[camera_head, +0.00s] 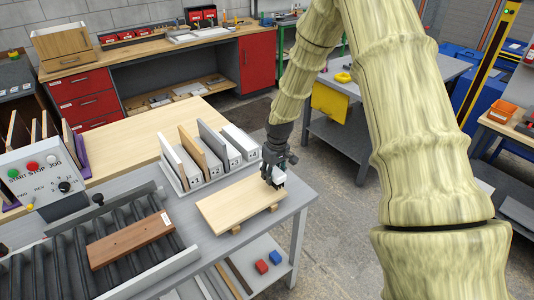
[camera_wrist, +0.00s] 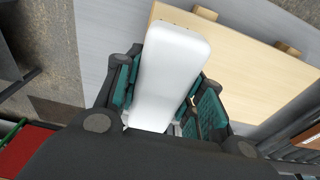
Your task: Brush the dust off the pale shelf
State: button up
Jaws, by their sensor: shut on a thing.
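The pale shelf (camera_head: 236,204) is a light wooden board lying flat on small wooden blocks near the right end of the grey table. In the wrist view the pale shelf (camera_wrist: 245,62) fills the upper right, and I cannot make out dust on it. My gripper (camera_head: 275,178) is over the shelf's right end, pointing down. It is shut on a white rounded block (camera_wrist: 172,70), probably the brush; no bristles show. The green-padded fingers lie on both sides of it. I cannot tell whether its underside touches the shelf.
A white rack (camera_head: 186,188) with several upright boards stands just behind the shelf. A roller conveyor (camera_head: 75,262) carrying a brown board (camera_head: 131,239) lies to the left, with a control box (camera_head: 40,177) behind it. The table's right edge is close to the shelf.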

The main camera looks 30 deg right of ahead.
jog(key=shift+a+r+p, duration=0.1)
jog(key=shift+r+p, duration=1.4)
jog(key=shift+r, duration=1.2)
jog(key=shift+f, duration=0.1)
jog(key=shift+s, duration=0.1)
